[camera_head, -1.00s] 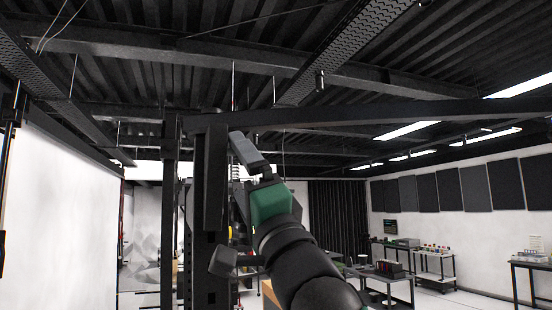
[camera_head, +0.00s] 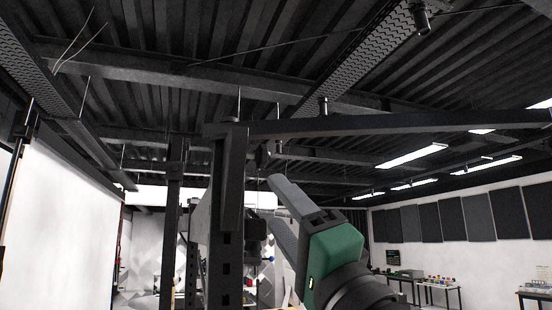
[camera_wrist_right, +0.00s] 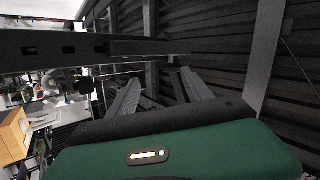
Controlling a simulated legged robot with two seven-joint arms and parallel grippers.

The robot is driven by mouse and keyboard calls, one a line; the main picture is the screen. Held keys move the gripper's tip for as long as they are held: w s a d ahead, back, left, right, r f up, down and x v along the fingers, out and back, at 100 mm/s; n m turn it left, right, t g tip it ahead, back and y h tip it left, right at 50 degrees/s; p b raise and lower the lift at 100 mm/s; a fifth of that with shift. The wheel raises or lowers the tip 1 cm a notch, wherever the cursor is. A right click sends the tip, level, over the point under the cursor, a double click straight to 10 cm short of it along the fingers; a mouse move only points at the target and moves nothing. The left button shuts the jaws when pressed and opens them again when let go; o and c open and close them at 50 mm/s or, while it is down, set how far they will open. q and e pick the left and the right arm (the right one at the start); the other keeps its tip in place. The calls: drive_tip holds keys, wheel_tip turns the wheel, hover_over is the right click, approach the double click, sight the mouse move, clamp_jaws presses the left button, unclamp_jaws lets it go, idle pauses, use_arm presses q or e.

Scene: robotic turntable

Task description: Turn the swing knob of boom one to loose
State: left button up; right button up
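My right gripper (camera_head: 272,202) is in front of and to the right of the upright column (camera_head: 228,190), below the long dark boom (camera_head: 400,122). Its two fingers are apart, with nothing seen between them; the right wrist view also shows the open gripper (camera_wrist_right: 160,80). A dark beam (camera_wrist_right: 85,47) crosses the upper left of that view, ahead of the fingers. A small dark round part (camera_wrist_right: 85,85), perhaps a knob, hangs below it, left of the fingers and apart from them. I cannot tell whether it is the swing knob or how it is set. My left gripper is out of view.
A second upright post (camera_head: 171,220) stands left of the column. A large white panel (camera_head: 60,220) fills the left side. Tables with small items (camera_head: 440,288) stand far right. An orange-brown box (camera_wrist_right: 14,135) shows at the wrist view's left edge. Ceiling beams run overhead.

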drive_tip(key=w+a+f+b, duration=0.2)
drive_tip(key=w+f, duration=0.1)
drive_tip(key=f, duration=0.1)
use_arm(q)
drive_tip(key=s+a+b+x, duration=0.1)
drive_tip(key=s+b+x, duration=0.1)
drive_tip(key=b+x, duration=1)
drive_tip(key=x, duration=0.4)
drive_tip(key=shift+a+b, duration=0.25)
drive_tip(key=shift+b, duration=0.05)
use_arm(e)
drive_tip(key=s+r+v, duration=0.1)
drive_tip(key=v, duration=1.1)
drive_tip(key=shift+s+r, duration=0.25)
drive_tip(key=shift+r, duration=0.1)
